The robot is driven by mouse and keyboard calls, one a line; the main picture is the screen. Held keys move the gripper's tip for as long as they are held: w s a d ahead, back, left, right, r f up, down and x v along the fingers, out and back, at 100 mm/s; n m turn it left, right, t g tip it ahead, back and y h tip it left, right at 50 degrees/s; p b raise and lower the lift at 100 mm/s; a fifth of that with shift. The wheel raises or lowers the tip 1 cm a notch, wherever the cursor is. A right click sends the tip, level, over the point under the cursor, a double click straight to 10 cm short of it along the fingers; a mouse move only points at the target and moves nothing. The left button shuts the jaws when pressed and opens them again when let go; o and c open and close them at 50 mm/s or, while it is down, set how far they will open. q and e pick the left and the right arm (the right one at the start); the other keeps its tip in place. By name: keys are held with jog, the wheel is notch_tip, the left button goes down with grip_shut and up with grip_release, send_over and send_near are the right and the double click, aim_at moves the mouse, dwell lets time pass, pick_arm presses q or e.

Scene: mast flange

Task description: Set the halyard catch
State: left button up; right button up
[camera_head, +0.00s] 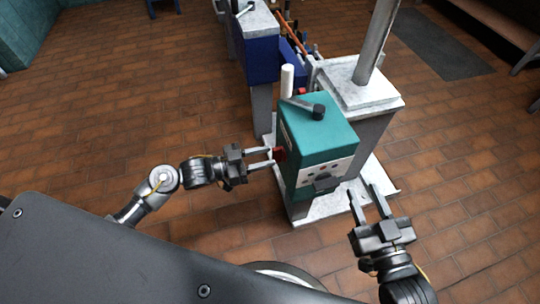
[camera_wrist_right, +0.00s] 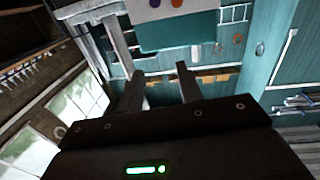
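A teal box (camera_head: 318,130) stands on the white-topped base, with a white front panel (camera_head: 325,175) bearing small coloured knobs and a dark grey piece. A lever with a black knob (camera_head: 318,112) lies across its top. A small red part (camera_head: 279,154) sticks out of its left side. My left gripper (camera_head: 272,157) is open, its fingertips at the red part; I cannot tell whether they touch it. My right gripper (camera_head: 366,188) is open and empty, in front of the box's right corner. In the right wrist view, the box (camera_wrist_right: 178,32) shows beyond the fingers (camera_wrist_right: 162,80).
A grey mast (camera_head: 376,45) rises from a white pedestal (camera_head: 355,95) behind the box. A white cylinder (camera_head: 287,80) stands at the box's back left. A blue cabinet (camera_head: 257,55) and a rack of tools (camera_head: 292,45) lie further back. The brick floor is clear left and right.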

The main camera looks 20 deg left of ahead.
aim_at(278, 155)
pick_arm(q)
jog(key=shift+x, duration=1.2)
pick_arm(e)
jog(key=shift+s+a+r+t+y, duration=0.15)
jog(key=shift+a+r+t+y, duration=0.25)
jog(key=shift+r, duration=0.2)
jog(key=shift+d, duration=0.1)
